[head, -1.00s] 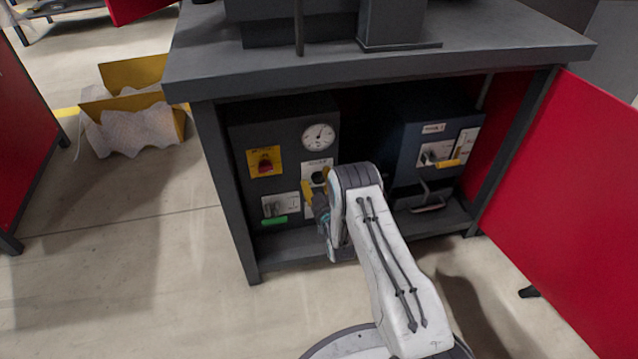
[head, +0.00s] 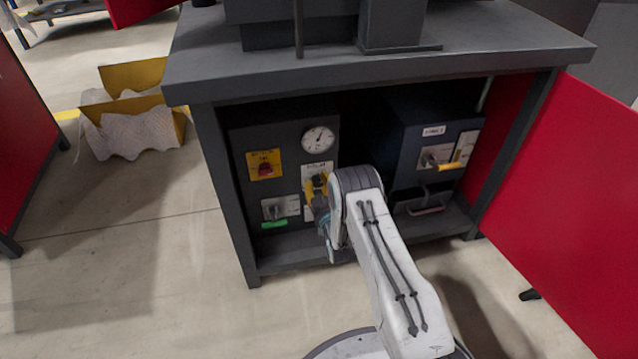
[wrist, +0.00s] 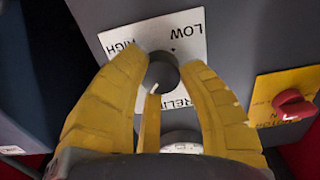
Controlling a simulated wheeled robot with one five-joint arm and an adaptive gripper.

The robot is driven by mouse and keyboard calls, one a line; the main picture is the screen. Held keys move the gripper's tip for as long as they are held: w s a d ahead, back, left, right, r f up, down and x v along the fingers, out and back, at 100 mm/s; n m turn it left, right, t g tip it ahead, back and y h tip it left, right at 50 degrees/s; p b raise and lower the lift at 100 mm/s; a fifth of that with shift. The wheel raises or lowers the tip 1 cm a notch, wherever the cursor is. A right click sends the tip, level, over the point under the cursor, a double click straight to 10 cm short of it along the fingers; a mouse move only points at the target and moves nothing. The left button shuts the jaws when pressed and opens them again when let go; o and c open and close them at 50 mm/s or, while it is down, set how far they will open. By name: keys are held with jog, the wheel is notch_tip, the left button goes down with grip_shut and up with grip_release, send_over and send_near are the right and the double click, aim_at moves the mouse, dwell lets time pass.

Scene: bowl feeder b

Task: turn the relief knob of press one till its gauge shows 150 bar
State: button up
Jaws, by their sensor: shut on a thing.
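The relief knob is a round dark knob (wrist: 162,72) on a white plate marked LOW, HIGH and RELIEF, which appears upside down in the wrist view. My gripper (head: 317,187) has its yellow fingers shut on the knob, one on either side. A pale mark shows near the knob's edge. The pressure gauge (head: 318,139) is a white dial above the knob on the dark press unit. Its needle points up and to the right, but the numbers are too small to read. In the wrist view the gauge (wrist: 182,142) is mostly hidden behind my fingers.
A blue unit (head: 408,150) stands at right under the bench top (head: 380,68). A red door (head: 570,190) stands open at right.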

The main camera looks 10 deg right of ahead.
jog(key=shift+r, duration=0.2)
jog(key=shift+c, duration=1.1)
jog(key=shift+w+r+m, duration=0.1)
jog(key=shift+m, duration=0.3)
jog(key=o, duration=1.2)
jog(key=shift+f, duration=0.2)
jog(key=shift+s, duration=0.65)
jog(key=s, duration=1)
jog(key=shift+s, duration=0.4)
jog(key=shift+o, duration=0.2)
